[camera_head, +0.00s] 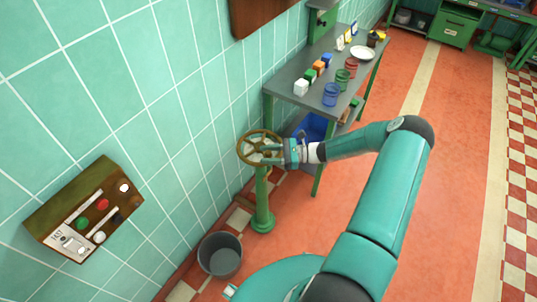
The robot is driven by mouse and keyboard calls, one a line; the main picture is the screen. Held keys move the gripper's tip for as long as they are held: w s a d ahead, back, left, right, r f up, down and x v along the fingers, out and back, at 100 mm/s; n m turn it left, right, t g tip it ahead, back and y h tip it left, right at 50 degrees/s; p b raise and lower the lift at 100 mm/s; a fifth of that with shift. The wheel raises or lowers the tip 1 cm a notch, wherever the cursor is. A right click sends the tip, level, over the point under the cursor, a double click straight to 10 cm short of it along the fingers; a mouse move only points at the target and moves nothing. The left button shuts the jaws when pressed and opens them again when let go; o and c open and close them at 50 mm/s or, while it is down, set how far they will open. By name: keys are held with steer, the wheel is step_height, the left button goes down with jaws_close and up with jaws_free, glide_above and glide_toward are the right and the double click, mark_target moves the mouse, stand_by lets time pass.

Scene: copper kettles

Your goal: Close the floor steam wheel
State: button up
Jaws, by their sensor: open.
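The floor steam wheel (243,139) is a brass-coloured spoked handwheel on top of a green post (262,200) that stands on the floor by the tiled wall. My gripper (270,153) reaches in from the right at the wheel, with its fingers over the wheel's right side. The fingers are open. I cannot tell whether they touch the rim or a spoke. My wrist hides part of the wheel's right edge.
A grey-topped table (290,81) with small coloured blocks, cups and a plate stands behind the wheel. A blue bin (313,126) is under it. A grey bucket (220,256) stands near the post. A control box (85,210) is on the left wall. The floor at right is clear.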

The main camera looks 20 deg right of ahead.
jaws_close()
stand_by(0.4)
